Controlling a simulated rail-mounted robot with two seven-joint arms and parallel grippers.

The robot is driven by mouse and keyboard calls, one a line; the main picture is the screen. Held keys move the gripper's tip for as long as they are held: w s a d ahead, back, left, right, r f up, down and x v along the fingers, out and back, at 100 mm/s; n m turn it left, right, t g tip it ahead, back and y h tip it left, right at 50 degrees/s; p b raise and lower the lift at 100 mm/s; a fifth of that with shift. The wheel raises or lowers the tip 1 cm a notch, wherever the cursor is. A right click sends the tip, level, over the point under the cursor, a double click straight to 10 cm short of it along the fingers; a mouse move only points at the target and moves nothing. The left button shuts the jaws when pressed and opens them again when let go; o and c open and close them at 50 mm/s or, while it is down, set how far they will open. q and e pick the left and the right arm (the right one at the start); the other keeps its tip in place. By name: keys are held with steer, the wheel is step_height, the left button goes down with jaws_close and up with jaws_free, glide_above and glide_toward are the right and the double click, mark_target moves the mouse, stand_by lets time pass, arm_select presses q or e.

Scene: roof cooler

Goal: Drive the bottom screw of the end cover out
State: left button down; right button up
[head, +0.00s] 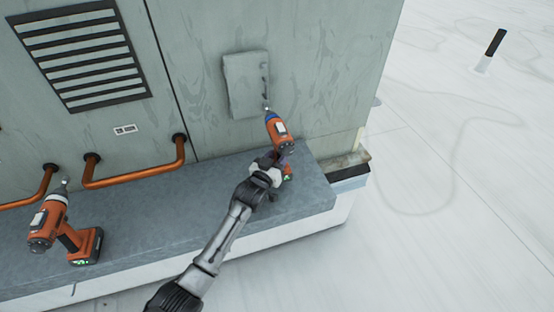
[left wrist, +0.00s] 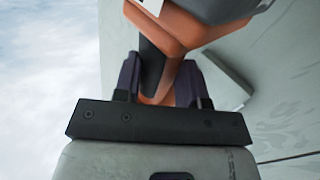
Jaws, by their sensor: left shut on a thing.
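The end cover (head: 243,88) is a grey plate on the cooler's wall, with small dark fittings along its right edge. My left gripper (head: 268,166) is shut on the handle of an orange and black power driver (head: 279,134). The driver points up and away, its bit at the cover's lower right corner. The bottom screw is not clearly visible there, and I cannot tell whether the bit touches it. In the left wrist view, the fingers (left wrist: 160,88) sit on both sides of the driver's handle (left wrist: 172,55). My right gripper is not in view.
A second orange driver (head: 51,225) stands at the left on the grey ledge (head: 150,215). Copper pipes (head: 140,178) run low along the wall, below a louvred vent (head: 85,55). The white roof (head: 450,200) at the right is mostly clear.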

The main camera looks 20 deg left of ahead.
arm_select(q)
steer(key=shift+w+a+r, duration=0.25)
steer(key=shift+w+a, duration=0.1)
steer(key=shift+w, duration=0.1)
stand_by(0.7)
stand_by(0.4)
steer(key=shift+s+p, duration=0.1)
steer(key=shift+p, duration=0.3)
stand_by(0.7)
steer(key=shift+f, duration=0.1)
steer(key=shift+s+d+p, duration=0.1)
steer(key=shift+p, duration=0.25)
stand_by(0.4)
steer(key=shift+s+d+r, duration=0.15)
steer(key=shift+s+r, duration=0.05)
steer(key=shift+s+d+p, duration=0.3)
steer(key=shift+s+p, duration=0.05)
steer(key=shift+p, duration=0.3)
steer(key=shift+s+d+p, duration=1.7)
steer(key=shift+s+p, duration=0.05)
steer(key=shift+s, duration=0.25)
